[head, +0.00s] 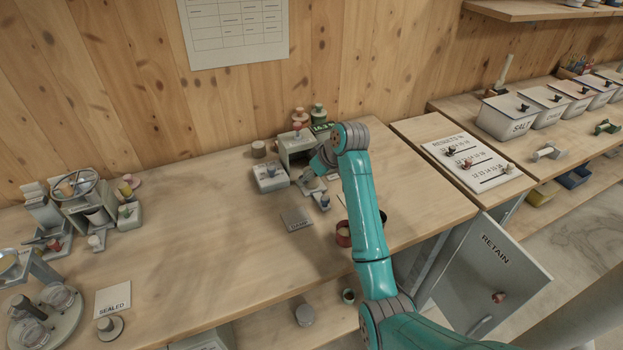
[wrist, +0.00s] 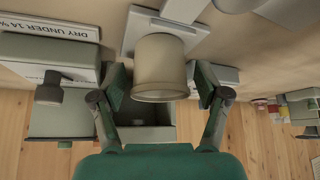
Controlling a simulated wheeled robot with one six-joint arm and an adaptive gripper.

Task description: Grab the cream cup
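The cream cup (wrist: 160,68) shows large in the middle of the wrist view, standing at a pale square plate (wrist: 137,24). My gripper (wrist: 160,86) has one finger on each side of the cup, with a narrow gap visible beside it. The fingers look open around the cup, and contact is not clear. In the head view my gripper (head: 318,170) is low over the bench in front of a small grey box-shaped device (head: 296,145). The cup there is small and partly hidden by my arm.
A sign reading "DRY UNDER 14 %" (wrist: 50,27) is at the left in the wrist view. A red-rimmed round container (head: 343,234) stands beside my arm, and a small grey plate (head: 295,219) lies nearby. The bench's middle left is clear. The RETAIN door (head: 490,270) hangs open at right.

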